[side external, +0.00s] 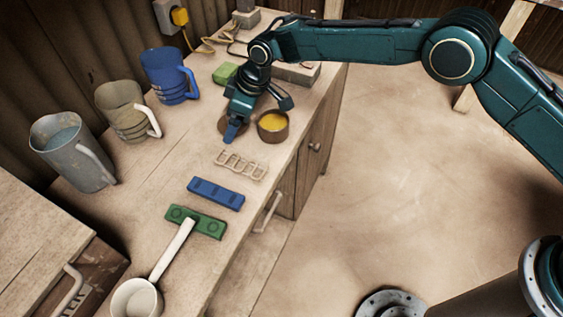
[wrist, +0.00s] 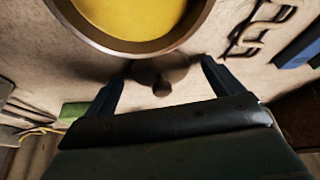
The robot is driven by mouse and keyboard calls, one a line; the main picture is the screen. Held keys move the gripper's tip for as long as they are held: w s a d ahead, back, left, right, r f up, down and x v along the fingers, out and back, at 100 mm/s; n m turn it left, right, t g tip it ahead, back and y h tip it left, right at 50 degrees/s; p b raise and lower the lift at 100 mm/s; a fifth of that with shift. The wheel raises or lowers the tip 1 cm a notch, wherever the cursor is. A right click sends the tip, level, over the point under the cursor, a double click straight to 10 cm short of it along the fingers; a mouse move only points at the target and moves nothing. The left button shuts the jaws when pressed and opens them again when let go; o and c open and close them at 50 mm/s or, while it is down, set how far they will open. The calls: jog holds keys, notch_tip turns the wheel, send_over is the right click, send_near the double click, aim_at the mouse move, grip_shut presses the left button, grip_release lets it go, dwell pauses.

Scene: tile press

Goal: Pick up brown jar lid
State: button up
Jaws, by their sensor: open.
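The brown jar lid (wrist: 172,74) is small and round with a knob, lying on the bench between my fingertips in the wrist view. In the side view part of the lid (side external: 222,125) shows beside my finger, which hides the rest. My gripper (side external: 235,132) points down at the lid with its jaws open. In the wrist view my gripper (wrist: 166,65) has one finger on each side of the lid, and I see no clear contact. A brown jar (side external: 272,136) with yellow contents stands just right of my gripper. The jar's rim (wrist: 130,48) fills the top of the wrist view.
A looped metal rack (side external: 240,165), a blue block (side external: 216,194) and a green block (side external: 196,221) lie nearer on the bench. Grey, tan and blue jugs (side external: 170,77) line the wall. Another green block (side external: 225,73) lies behind my gripper. A white ladle (side external: 138,298) is in front.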

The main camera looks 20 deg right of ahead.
jog(key=c, duration=1.1)
jog(key=shift+r, duration=0.1)
jog(key=shift+r, duration=4.95)
jog(key=shift+d, duration=0.1)
send_near(245, 124)
jog(key=shift+s+d+r, duration=0.5)
jog(key=shift+d+r, duration=0.1)
jog(key=shift+r, duration=0.2)
jog(key=shift+s+d+r, duration=0.45)
jog(key=shift+d+r, duration=0.15)
jog(key=shift+r, duration=0.15)
jog(key=shift+s+d+r, duration=0.5)
jog(key=shift+d+r, duration=0.1)
jog(key=shift+r, duration=0.2)
